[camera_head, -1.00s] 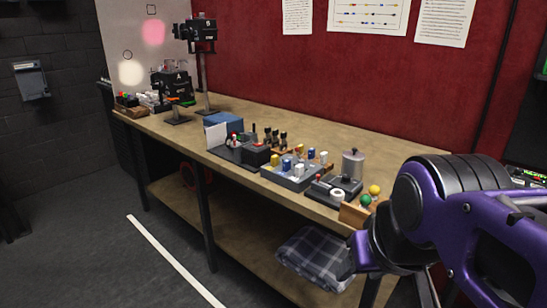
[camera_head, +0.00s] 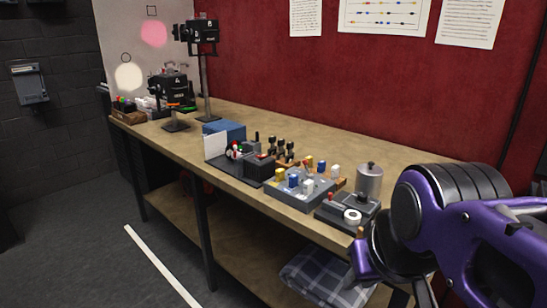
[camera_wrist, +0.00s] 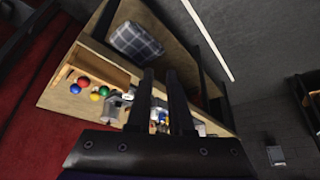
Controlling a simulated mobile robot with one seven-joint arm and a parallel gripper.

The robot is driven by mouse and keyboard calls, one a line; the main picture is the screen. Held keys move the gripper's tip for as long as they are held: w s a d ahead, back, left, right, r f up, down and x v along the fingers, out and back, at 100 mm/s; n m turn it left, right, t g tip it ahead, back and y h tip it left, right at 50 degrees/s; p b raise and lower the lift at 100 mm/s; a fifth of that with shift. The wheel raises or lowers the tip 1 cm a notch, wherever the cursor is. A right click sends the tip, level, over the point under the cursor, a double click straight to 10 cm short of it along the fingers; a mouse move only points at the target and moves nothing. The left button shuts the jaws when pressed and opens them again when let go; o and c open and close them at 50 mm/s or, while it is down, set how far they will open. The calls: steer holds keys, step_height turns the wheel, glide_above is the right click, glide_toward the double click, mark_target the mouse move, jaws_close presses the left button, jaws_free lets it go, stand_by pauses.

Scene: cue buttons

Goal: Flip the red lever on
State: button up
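A small red-topped lever (camera_head: 331,198) stands on a dark base at the front right of the workbench in the head view. A second red-tipped part (camera_head: 239,147) shows on the dark tray further left; which of the two is the red lever I cannot tell for sure. My gripper (camera_wrist: 161,72) shows in the wrist view as two dark fingers with a gap between them, empty. It is apart from the bench things. In the head view my purple arm is at the lower right, and the gripper's fingertips are not clearly seen there.
The wooden workbench (camera_head: 262,118) runs along a red wall. Beside the red-topped lever are a white ring (camera_head: 352,216), a metal canister (camera_head: 369,180) and a grey box (camera_head: 299,192) with coloured knobs. A plaid cloth (camera_head: 322,275) lies on the lower shelf. Open floor lies in front.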

step_height(320, 180, up, 12)
steer(key=p, duration=1.1)
steer(key=shift+r+p, duration=0.25)
steer(key=shift+p, duration=0.1)
jaws_close()
steer(key=shift+f, duration=0.15)
steer(key=shift+w+a, duration=0.15)
